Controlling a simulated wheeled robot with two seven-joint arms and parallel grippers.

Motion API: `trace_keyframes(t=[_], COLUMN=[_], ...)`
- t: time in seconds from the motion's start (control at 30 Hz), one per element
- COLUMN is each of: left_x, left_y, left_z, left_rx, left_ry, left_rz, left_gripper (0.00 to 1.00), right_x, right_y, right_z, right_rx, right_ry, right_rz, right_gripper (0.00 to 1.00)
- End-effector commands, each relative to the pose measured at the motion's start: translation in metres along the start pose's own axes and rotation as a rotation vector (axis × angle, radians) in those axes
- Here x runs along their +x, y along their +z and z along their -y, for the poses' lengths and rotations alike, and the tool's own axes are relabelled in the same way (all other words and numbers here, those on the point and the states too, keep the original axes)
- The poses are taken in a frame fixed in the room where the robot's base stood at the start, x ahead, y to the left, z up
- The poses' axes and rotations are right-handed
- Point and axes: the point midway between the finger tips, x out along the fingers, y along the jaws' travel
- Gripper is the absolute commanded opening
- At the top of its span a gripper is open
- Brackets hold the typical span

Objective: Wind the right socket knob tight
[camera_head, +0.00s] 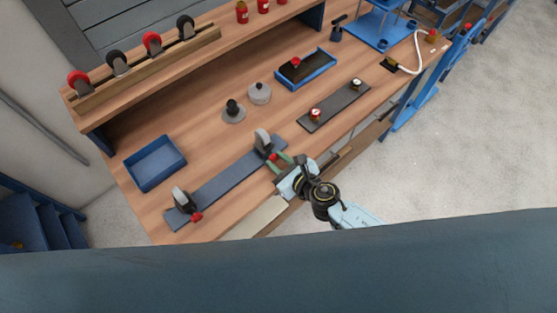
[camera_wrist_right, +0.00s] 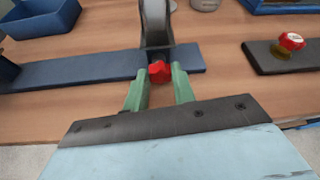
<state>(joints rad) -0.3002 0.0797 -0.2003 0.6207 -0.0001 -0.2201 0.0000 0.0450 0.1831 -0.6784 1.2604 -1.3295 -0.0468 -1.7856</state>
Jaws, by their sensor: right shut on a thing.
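The right socket is a grey upright block (camera_head: 262,139) near the right end of a long dark blue plate (camera_head: 225,183); it also shows in the wrist view (camera_wrist_right: 156,22). Its red knob (camera_wrist_right: 160,71) faces me at the plate's near edge. My right gripper (camera_wrist_right: 160,88) has its green fingers on both sides of this red knob, shut on it. In the head view the right gripper (camera_head: 279,162) reaches in from the front edge of the bench. The left socket (camera_head: 180,196) stands at the plate's other end with its own red knob (camera_head: 196,217). My left gripper is not in view.
A blue empty tray (camera_head: 154,163) lies to the left. Grey round pieces (camera_head: 259,93) stand behind the plate. A dark plate (camera_head: 340,106) with a red knob (camera_head: 315,114) lies to the right, and a blue tray (camera_head: 305,70) behind it. Bare wood lies between them.

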Motion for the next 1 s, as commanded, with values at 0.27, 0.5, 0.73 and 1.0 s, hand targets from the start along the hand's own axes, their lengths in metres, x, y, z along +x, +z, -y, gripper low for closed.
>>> trace_keyframes(t=[0.27,0.5,0.73,1.0], left_x=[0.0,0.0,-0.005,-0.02], left_y=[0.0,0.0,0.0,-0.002], left_z=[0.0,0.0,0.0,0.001], left_rx=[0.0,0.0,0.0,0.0], left_ry=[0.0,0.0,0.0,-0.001], left_rz=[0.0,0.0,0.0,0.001], left_gripper=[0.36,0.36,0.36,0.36], right_x=[0.0,0.0,-0.012,-0.07], right_y=[-0.001,-0.001,0.0,0.0], right_z=[0.0,0.0,0.0,0.001], right_rx=[-0.001,-0.002,-0.002,-0.003], right_ry=[0.0,-0.001,0.0,0.0], right_rz=[-0.001,-0.001,-0.002,-0.004], right_gripper=[0.28,0.35,0.35,0.35])
